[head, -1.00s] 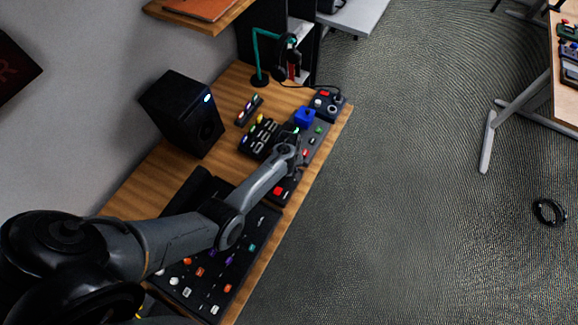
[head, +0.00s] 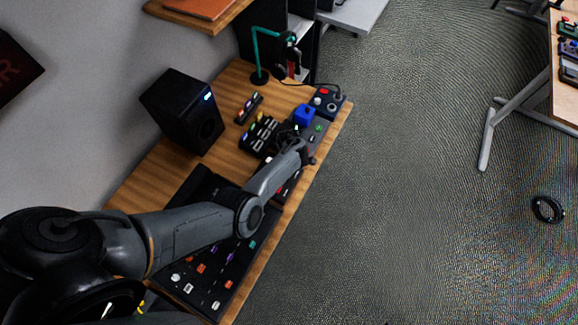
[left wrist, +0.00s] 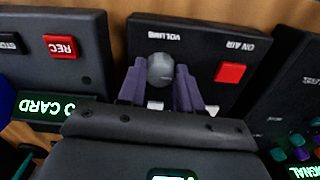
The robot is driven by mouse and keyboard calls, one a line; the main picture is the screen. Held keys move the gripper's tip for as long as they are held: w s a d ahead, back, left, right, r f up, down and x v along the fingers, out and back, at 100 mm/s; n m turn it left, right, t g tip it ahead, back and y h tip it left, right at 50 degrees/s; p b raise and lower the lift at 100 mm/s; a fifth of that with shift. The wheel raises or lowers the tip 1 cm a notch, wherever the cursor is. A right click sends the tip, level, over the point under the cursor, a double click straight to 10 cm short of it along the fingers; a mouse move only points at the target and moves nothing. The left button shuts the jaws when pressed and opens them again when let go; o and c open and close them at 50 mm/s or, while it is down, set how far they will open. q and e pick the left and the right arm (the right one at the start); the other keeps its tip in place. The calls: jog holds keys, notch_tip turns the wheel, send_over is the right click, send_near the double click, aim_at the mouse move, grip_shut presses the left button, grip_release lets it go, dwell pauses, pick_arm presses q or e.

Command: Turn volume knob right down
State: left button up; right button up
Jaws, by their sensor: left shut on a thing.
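The volume knob (left wrist: 160,70) is a grey, rounded knob on a dark panel (left wrist: 205,38) printed VOLUME and ON AIR. My left gripper (left wrist: 160,78) is shut on the knob, one purple-grey finger on each side of it. In the head view my left gripper (head: 306,157) is over the right edge of the desk, and the arm hides the knob there. The direction the knob points cannot be made out. My right gripper is not in view.
A red ON AIR button (left wrist: 230,72) is close to the right finger. A panel with a red REC button (left wrist: 61,46) lies to the left.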

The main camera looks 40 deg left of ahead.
pick_arm(q)
jog(key=shift+n, duration=0.6)
jog(key=o, duration=1)
jog(key=shift+o, duration=0.2)
jog(key=shift+r, duration=0.1)
notch_tip(320, 180, up, 11)
jog(key=p, duration=0.4)
jog(key=shift+f, duration=0.2)
